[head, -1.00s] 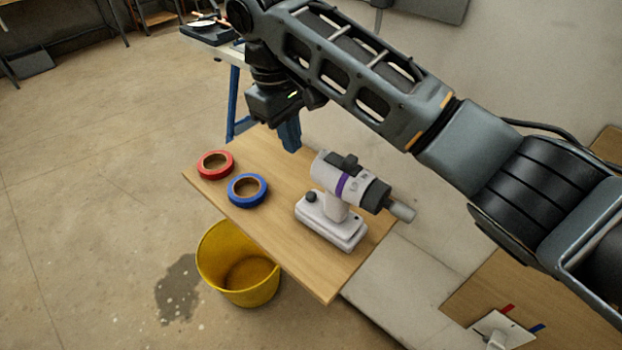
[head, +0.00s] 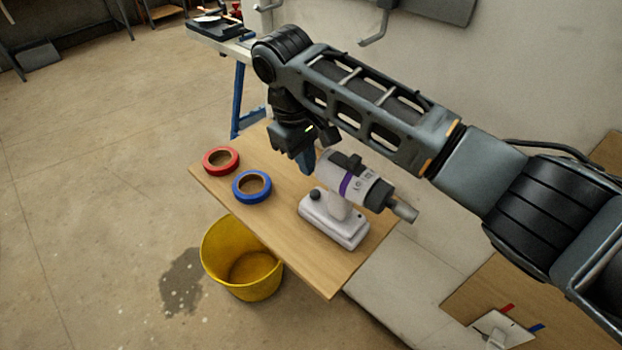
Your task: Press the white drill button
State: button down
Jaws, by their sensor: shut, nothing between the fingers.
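The white drill (head: 345,185) stands upright on its base on the wooden table. It has a purple band, a dark chuck pointing to the lower right, and a black knob on the base. I cannot make out its button in this view. My gripper (head: 307,168) points down at the drill's rear end, on its left side. Its fingers are shut and empty. They are very close to the drill's back; I cannot tell if they touch.
A red tape roll (head: 221,161) and a blue tape roll (head: 252,187) lie on the wooden table (head: 318,270) left of the drill. A yellow bucket (head: 241,258) stands on the floor below the table's edge. A wall (head: 540,80) rises behind.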

aim_at(313, 194)
jog(key=f, duration=0.4)
jog(key=d+f, duration=0.1)
jog(key=f, duration=0.1)
jog(key=shift+w+f+p, duration=0.1)
jog(key=shift+f+p, duration=0.1)
jog(key=shift+p, duration=0.2)
jog(key=shift+d+f, duration=0.1)
jog(key=shift+f, duration=1.05)
jog(key=shift+s, duration=0.2)
jog(key=shift+r, duration=0.4)
notch_tip(313, 194, up, 14)
jog(key=a, duration=0.2)
jog(key=shift+a+p, duration=0.15)
jog(key=shift+p, duration=0.3)
jog(key=shift+w, duration=0.1)
